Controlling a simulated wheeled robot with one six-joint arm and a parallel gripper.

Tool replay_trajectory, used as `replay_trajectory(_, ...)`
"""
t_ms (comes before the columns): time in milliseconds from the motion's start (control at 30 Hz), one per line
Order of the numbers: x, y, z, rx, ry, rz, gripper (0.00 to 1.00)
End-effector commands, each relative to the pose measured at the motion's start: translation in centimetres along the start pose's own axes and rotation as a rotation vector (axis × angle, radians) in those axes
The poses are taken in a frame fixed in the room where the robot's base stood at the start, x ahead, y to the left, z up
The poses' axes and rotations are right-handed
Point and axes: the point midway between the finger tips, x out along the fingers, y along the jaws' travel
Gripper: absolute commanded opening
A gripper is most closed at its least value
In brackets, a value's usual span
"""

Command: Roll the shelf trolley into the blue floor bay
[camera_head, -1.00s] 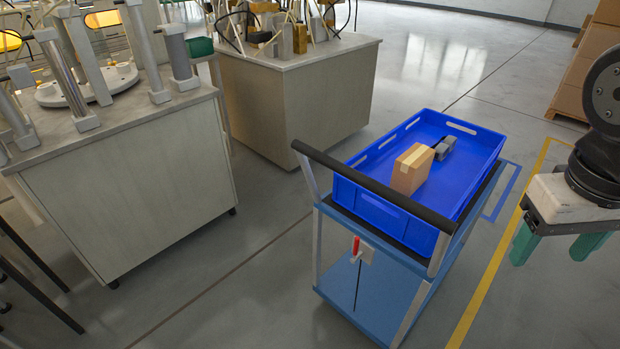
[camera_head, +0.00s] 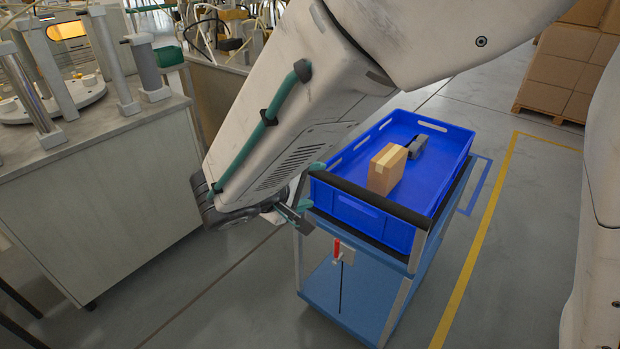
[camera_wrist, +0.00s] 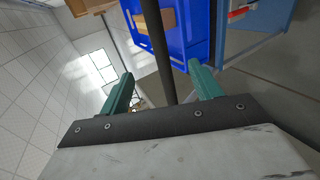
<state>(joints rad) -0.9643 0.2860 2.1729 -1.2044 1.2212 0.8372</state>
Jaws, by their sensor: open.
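The blue shelf trolley (camera_head: 345,295) stands on the floor at the centre right of the head view. It has a black handle bar (camera_head: 375,202) along its near top edge and a red lever (camera_head: 337,249) below. The blue floor bay (camera_head: 477,190) shows as a blue outline just beyond the trolley's right side, partly hidden by it. My gripper (camera_head: 304,192) is open at the left end of the handle, partly hidden by my arm. In the wrist view, the bar (camera_wrist: 157,45) runs between the green fingers; I cannot tell how deep it sits.
A blue crate (camera_head: 425,180) on the trolley holds a cardboard box (camera_head: 386,168) and a small grey item (camera_head: 418,145). A workbench (camera_head: 100,205) stands at the left. A yellow floor line (camera_head: 470,260) runs along the right. Stacked cartons (camera_head: 565,70) stand on a pallet at the back right.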

Motion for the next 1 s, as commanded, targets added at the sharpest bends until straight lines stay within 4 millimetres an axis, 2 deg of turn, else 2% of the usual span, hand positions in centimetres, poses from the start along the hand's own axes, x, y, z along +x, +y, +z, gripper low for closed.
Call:
replay_trajectory(300,6.5,0.1,0.3,0.001,-0.009,-0.001,0.64)
replay_trajectory(500,9.9,0.0,0.3,0.001,-0.007,-0.002,0.64)
replay_trajectory(700,11.3,0.1,0.2,0.001,-0.005,-0.001,0.64)
replay_trajectory(933,11.3,0.1,0.2,0.001,-0.004,-0.001,0.64)
replay_trajectory(967,11.3,0.1,0.2,0.001,-0.004,-0.001,0.61)
replay_trajectory(1000,11.3,0.1,0.2,0.001,-0.004,-0.001,0.50)
